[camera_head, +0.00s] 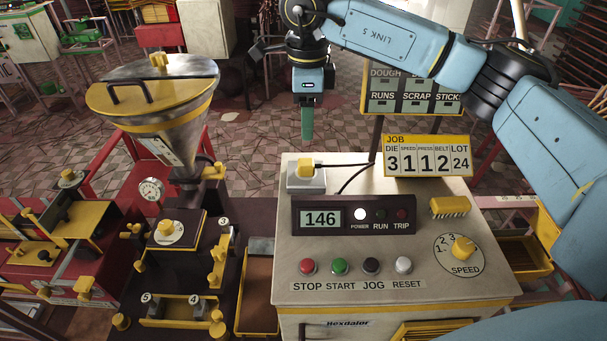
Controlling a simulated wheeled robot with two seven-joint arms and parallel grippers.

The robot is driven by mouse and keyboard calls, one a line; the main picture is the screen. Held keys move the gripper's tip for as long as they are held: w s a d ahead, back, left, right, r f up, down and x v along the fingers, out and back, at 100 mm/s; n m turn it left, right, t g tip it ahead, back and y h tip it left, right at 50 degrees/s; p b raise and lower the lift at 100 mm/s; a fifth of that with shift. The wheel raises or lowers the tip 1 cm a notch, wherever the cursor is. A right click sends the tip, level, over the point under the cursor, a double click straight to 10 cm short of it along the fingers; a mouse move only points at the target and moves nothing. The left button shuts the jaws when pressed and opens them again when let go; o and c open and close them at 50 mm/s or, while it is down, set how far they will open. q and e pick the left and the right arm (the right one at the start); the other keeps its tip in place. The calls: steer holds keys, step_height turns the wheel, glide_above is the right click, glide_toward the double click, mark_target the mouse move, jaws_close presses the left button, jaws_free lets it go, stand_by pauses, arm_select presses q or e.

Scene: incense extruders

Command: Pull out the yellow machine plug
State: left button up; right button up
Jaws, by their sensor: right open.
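The yellow machine plug (306,166) sits in a pale socket block (307,184) at the back left of the control cabinet top (345,245). A dark cord (352,180) curves from its right side along the cabinet top. My right gripper (307,124), with green fingers, hangs pointing down above and behind the plug, apart from it. It is open and holds nothing that I can see; its fingers overlap in this view. My left gripper is not in view.
A display panel (353,217) reads 146, its power light lit white. A job sign (427,157) stands at the back right of the cabinet. Buttons and a yellow speed knob (463,247) are in front. The hopper extruder (158,110) stands left.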

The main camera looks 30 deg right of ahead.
mark_target(306, 162)
steer(key=shift+w+f+b, duration=0.1)
steer(key=shift+f+b, duration=0.3)
steer(key=shift+f, duration=0.55)
steer(key=shift+f+b, duration=0.3)
steer(key=shift+r, duration=0.1)
steer(key=shift+f+b, duration=0.4)
steer(key=shift+f, duration=0.25)
step_height(306, 162, down, 8)
steer(key=b, duration=0.5)
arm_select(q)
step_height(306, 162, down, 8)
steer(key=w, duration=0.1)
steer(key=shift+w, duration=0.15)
arm_select(e)
steer(key=shift+r, duration=0.1)
steer(key=shift+c, duration=0.4)
